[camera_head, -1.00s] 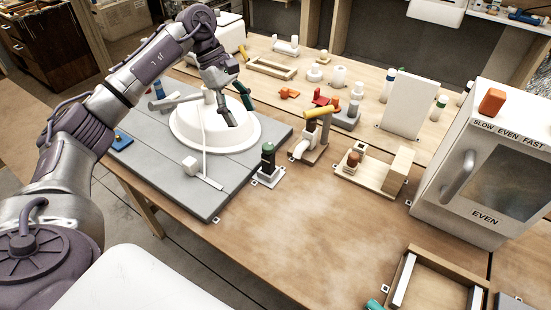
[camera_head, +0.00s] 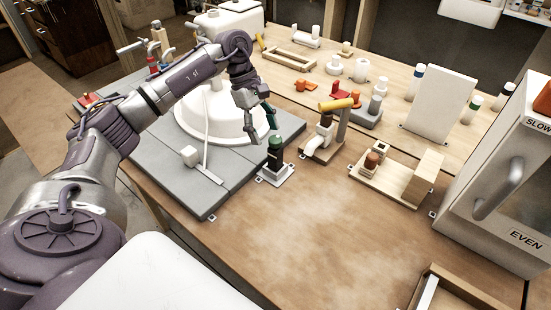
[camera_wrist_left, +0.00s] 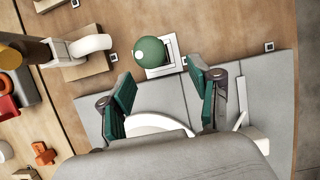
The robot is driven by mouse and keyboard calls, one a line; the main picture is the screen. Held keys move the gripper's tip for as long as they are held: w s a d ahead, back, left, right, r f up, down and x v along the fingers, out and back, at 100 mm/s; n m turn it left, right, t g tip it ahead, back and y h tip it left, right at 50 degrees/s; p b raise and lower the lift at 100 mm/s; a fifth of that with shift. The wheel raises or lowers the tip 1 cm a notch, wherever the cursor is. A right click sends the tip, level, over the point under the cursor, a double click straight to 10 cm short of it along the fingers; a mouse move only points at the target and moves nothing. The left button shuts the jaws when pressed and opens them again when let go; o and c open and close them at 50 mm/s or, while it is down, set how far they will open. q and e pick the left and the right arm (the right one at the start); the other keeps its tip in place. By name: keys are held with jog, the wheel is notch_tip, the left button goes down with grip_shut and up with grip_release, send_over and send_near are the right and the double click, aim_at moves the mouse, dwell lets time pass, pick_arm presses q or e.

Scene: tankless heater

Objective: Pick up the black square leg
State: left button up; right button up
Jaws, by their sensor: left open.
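A black upright post with a green rounded top (camera_head: 274,158) stands on a small white square base plate at the right edge of the grey mat; it looks like the black square leg. In the left wrist view its green top (camera_wrist_left: 151,51) shows from above, beyond and between my fingers, and hides the black body. My left gripper (camera_head: 262,120) is open and empty, above and slightly left of the post in the head view. Its teal-padded fingers (camera_wrist_left: 160,82) are spread and apart from the post. My right gripper is in neither view.
A white round dome (camera_head: 215,115) sits on the grey mat (camera_head: 190,195) behind the post. A yellow-handled fixture (camera_head: 325,130) and a wooden block stand (camera_head: 400,180) are to its right. A white oven-like box (camera_head: 500,190) is far right.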

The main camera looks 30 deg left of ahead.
aim_at(276, 152)
pick_arm(q)
jog(key=x, duration=0.2)
jog(key=shift+w+d+f, duration=0.1)
jog(key=shift+d+f, duration=0.1)
jog(key=shift+f, duration=0.15)
jog(key=p+x, duration=0.1)
jog(key=x, duration=0.3)
jog(key=shift+w+d+p, duration=0.15)
jog(key=shift+d+p, duration=0.1)
jog(key=shift+p, duration=0.15)
jog(key=shift+d+f, duration=0.1)
jog(key=shift+f, duration=0.35)
jog(key=shift+r, duration=0.1)
grip_shut()
